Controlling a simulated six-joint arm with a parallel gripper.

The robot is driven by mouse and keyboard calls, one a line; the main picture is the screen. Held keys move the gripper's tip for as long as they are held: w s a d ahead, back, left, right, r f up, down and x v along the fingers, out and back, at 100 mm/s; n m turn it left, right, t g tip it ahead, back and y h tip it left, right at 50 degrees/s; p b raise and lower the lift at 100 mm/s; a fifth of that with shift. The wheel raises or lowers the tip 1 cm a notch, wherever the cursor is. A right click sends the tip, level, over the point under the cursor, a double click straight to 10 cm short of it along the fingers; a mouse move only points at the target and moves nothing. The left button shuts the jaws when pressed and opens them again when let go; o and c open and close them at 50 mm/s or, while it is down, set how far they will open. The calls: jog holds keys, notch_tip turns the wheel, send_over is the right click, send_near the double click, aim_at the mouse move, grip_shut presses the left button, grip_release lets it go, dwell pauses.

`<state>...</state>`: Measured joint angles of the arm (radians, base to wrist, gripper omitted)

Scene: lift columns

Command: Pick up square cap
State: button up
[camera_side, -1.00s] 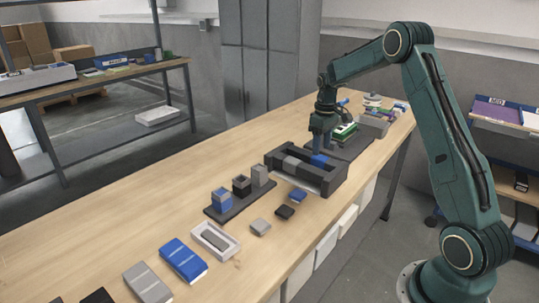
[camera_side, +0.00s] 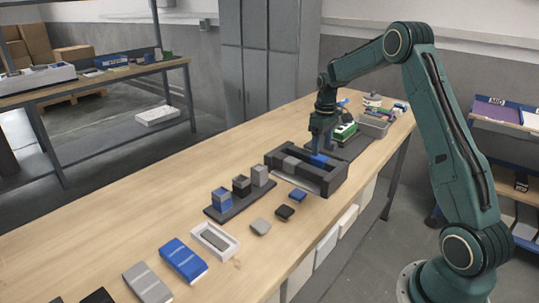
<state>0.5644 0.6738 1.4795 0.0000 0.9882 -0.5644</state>
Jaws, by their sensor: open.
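Small square caps lie on the bench in front of the dark tray: a blue cap (camera_side: 298,195), a black cap (camera_side: 284,212) and a grey cap (camera_side: 260,226). A blue block (camera_side: 319,159) sits in the black rectangular holder (camera_side: 340,178), with a grey block (camera_side: 291,163) to its left. My gripper (camera_side: 320,150) points down just above the blue block in the holder. It is open; its fingertips are small here, and I cannot tell whether they touch the block.
A dark plate (camera_side: 241,203) carries upright blue, black and grey columns left of the holder. A white tray (camera_side: 231,248), a blue box (camera_side: 183,259) and a grey box (camera_side: 147,283) lie nearer the front. The bench's left side is clear.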

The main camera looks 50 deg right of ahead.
jog(key=shift+a, duration=0.15)
jog(key=shift+a+r+m, duration=0.25)
jog(key=shift+a+m, duration=0.25)
jog(key=shift+m, duration=0.1)
jog(key=a+r+m, duration=0.1)
jog(key=a+m, duration=0.1)
jog(key=a+r+m, duration=0.1)
jog(key=a+m, duration=0.1)
jog(key=a+r+m, duration=0.1)
jog(key=a+m, duration=0.2)
jog(key=shift+s+a, duration=0.1)
jog(key=shift+s, duration=0.05)
jog(key=s+a+r+m, duration=0.2)
jog(key=a+m, duration=0.6)
jog(key=m, duration=0.1)
jog(key=shift+s+r, duration=0.15)
jog(key=shift+r, duration=0.2)
jog(key=shift+a+f, duration=0.1)
send_over(298, 194)
jog(key=shift+f, duration=4.25)
